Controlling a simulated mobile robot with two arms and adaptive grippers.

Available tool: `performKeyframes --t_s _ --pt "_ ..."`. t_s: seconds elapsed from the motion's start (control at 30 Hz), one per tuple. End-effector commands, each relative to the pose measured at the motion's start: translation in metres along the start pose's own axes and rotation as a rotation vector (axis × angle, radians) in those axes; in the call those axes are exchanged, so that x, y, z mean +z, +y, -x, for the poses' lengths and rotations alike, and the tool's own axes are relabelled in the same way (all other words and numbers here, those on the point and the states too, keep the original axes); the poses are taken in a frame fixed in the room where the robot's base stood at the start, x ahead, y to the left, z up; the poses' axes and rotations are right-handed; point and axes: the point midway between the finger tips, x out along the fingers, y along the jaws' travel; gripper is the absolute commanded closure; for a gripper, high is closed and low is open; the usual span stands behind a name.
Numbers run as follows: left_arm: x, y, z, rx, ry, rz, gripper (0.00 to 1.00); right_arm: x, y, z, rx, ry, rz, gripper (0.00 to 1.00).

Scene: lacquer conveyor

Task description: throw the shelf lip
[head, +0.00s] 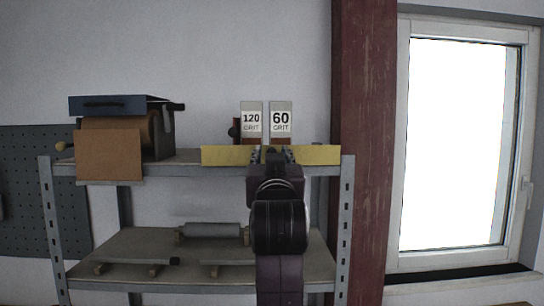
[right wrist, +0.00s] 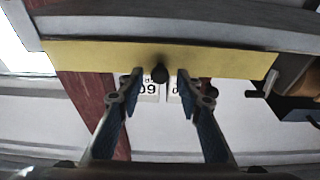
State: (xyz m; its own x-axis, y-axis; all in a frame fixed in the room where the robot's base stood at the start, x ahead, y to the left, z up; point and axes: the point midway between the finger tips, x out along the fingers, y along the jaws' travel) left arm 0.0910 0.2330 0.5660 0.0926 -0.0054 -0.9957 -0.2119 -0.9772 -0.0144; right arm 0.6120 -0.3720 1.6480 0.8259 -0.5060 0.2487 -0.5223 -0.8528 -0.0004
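The shelf lip (head: 222,155) is a yellow strip along the right part of the top shelf's front edge. It also spans the right wrist view (right wrist: 90,57), with a dark round knob (right wrist: 160,74) at its middle. My right gripper (head: 270,155) is in front of the lip and hides its middle in the head view. In the right wrist view its two fingers (right wrist: 160,82) are apart, one on each side of the knob, with a gap to it on both sides. I cannot tell whether the fingertips touch the lip. My left gripper is not in view.
Two cards marked 120 GRIT (head: 251,118) and 60 GRIT (head: 281,118) stand behind the lip. A dark box with a brown sheet (head: 110,155) sits at the shelf's left. A grey roller (head: 212,230) lies on the lower shelf. A red post (head: 362,150) stands right of the shelf.

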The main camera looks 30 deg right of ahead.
Motion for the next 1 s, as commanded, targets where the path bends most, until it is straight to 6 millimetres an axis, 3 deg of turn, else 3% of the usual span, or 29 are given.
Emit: performKeyframes --t_s 0.37,0.8,1.0 --pt "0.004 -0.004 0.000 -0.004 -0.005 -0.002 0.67 0.000 -0.001 0.009 -0.001 0.001 0.001 0.67" --pt "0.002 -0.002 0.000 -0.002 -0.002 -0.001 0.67 0.000 -0.001 0.094 -0.003 0.000 -0.003 0.67" --pt "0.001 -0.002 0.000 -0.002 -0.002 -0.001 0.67 0.001 -0.001 0.116 -0.001 -0.001 -0.001 0.67"
